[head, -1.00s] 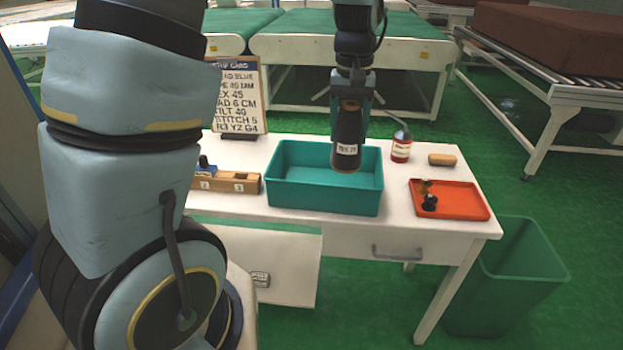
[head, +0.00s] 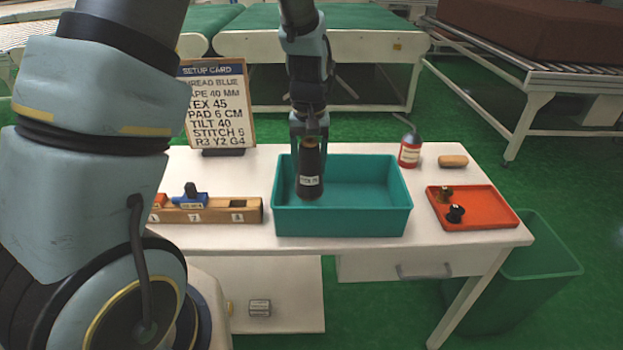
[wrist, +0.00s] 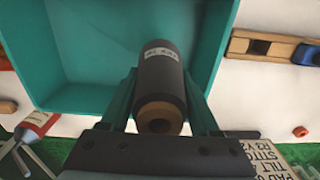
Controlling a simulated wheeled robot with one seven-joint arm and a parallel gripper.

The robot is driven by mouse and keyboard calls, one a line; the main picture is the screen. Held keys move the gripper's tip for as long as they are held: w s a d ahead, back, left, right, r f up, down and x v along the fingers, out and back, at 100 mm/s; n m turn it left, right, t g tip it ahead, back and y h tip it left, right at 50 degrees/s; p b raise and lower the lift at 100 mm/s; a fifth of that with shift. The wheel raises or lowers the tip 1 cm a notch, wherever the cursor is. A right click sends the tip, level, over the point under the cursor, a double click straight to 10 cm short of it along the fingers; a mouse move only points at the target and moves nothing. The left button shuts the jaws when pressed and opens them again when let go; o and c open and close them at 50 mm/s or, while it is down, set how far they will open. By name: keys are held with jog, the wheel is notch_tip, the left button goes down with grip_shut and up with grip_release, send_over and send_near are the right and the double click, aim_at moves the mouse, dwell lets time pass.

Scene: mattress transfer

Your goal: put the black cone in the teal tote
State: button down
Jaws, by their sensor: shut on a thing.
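The black cone (head: 310,172) has a white label and hangs upright in my gripper (head: 309,140). My gripper is shut on it. In the head view the cone shows against the left part of the teal tote (head: 342,223), over or inside its opening; its exact height is hard to tell. In the wrist view the cone (wrist: 161,80) sits between the two fingers, its tan core end toward the camera, with the tote's floor and walls (wrist: 90,50) beyond it. No other thing shows in the tote.
A wooden block rack (head: 225,216) stands left of the tote, and a setup card (head: 216,105) behind it. At right are an orange tray (head: 490,205) with small dark items, a red bottle (head: 410,152) and a tan block (head: 453,161). A green bin (head: 540,265) stands beside the table.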

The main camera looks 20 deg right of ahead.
aim_at(310, 179)
jog(key=shift+f+p, duration=0.4)
jog(key=shift+f, duration=1.85)
jog(key=shift+f, duration=0.2)
jog(key=shift+c, duration=0.6)
grip_release()
jog(key=shift+r, duration=0.1)
